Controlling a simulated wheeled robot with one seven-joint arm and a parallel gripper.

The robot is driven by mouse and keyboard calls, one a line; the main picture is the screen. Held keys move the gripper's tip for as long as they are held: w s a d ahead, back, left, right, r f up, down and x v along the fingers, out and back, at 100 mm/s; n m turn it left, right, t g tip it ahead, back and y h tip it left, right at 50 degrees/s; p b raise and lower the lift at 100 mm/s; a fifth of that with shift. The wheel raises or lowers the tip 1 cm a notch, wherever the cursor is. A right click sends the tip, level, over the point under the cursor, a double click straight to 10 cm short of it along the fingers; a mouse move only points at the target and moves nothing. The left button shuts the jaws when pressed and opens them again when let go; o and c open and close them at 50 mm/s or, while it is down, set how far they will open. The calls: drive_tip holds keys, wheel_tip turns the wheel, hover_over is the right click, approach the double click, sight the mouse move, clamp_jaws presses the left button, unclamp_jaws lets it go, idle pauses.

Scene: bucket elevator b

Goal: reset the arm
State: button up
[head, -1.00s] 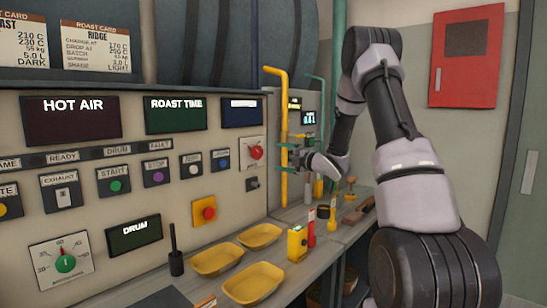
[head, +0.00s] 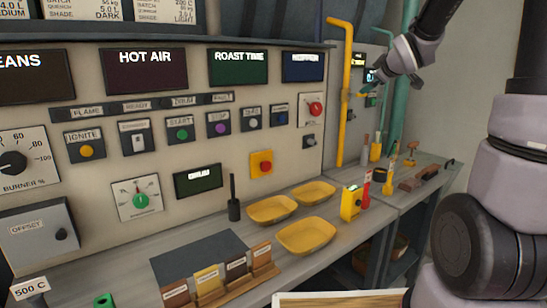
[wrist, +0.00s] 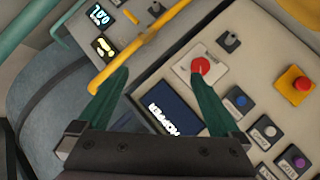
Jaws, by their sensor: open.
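My gripper (head: 370,88) is raised in front of the yellow pipe and the right end of the control panel in the head view. In the wrist view my gripper (wrist: 160,95) has its two green fingers spread wide with nothing between them. Past the fingers, the wrist view shows the red knob (wrist: 201,65) and the display reading HOPPER (wrist: 168,118). My arm runs from the gripper up past the top edge of the head view and shows again at the right.
The yellow pipe (head: 345,95) stands close to my gripper. The bench below carries yellow trays (head: 306,236), a yellow handheld device (head: 350,203) and several tools. The control panel (head: 100,185) fills the left.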

drive_tip(key=s+a+f+m+g, duration=0.1)
drive_tip(key=s+m, duration=0.3)
drive_tip(key=s, duration=0.7)
drive_tip(key=s+a+m+g+y, duration=0.1)
drive_tip(key=s+a+m+g, duration=0.2)
drive_tip(key=s, duration=0.7)
drive_tip(key=s+a+f+m+g+y, duration=0.1)
drive_tip(key=s+a+m+g, duration=0.2)
drive_tip(key=s+m, duration=0.3)
drive_tip(key=s, duration=0.5)
drive_tip(key=shift+s+a+f+m, duration=0.3)
drive_tip(key=shift+a, duration=0.05)
